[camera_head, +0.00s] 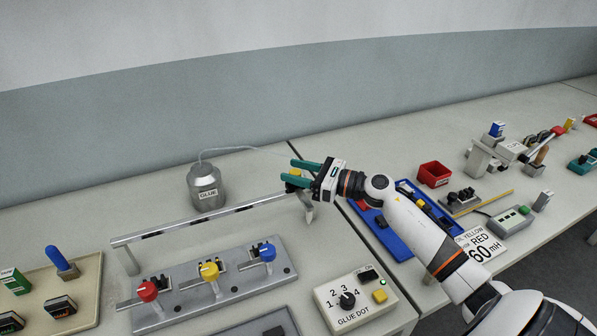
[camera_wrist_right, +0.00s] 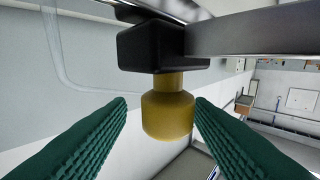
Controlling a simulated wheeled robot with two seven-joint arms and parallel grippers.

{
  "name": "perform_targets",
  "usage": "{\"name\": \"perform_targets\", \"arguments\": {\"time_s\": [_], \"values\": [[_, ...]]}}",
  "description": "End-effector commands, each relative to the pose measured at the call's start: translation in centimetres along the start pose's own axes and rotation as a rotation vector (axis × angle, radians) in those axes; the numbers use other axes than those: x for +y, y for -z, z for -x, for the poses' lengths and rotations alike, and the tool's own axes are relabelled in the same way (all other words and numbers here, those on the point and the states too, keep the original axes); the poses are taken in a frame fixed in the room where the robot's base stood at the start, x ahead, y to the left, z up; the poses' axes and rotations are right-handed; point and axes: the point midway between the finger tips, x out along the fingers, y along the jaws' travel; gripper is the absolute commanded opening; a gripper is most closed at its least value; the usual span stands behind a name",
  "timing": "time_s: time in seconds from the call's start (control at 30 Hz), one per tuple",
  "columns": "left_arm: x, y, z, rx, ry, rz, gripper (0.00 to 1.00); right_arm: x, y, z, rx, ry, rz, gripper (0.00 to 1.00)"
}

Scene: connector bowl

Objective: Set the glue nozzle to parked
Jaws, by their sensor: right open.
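The glue nozzle's carriage is a black block (camera_wrist_right: 160,48) on a grey metal rail (camera_head: 205,220), with a stepped yellow cylindrical piece (camera_wrist_right: 168,108) sticking out of it. In the head view the carriage is at the rail's right end, mostly hidden by my gripper. My right gripper (camera_head: 291,172) has green fingers and is open there. In the right wrist view its fingers stand on either side of the yellow piece, with a gap at the left finger; I cannot tell whether the right one touches. No parked mark is readable. My left gripper is not in view.
A grey GLUE bottle (camera_head: 206,187) with a thin tube stands behind the rail. In front are a grey fixture (camera_head: 240,284) with red, yellow and blue knobs, and a GLUE DOT box (camera_head: 355,300) with a dial. A blue tray (camera_head: 372,222) lies under my right arm.

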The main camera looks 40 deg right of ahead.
Motion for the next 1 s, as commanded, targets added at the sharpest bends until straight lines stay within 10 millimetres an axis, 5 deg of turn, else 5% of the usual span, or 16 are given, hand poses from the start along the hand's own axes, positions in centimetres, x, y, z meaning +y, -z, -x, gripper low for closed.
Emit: {"name": "perform_targets", "arguments": {"time_s": [0.17, 0.7, 1.0], "values": [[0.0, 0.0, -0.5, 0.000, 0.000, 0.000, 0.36, 0.0, -0.3, 1.0, -0.001, -0.001, 0.000, 0.47], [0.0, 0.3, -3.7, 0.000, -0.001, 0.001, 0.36, 0.1, -0.3, 11.1, -0.001, -0.002, -0.002, 0.47], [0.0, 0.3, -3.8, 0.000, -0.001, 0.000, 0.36, 0.1, 0.0, 12.2, 0.001, -0.001, 0.000, 0.47]]}}
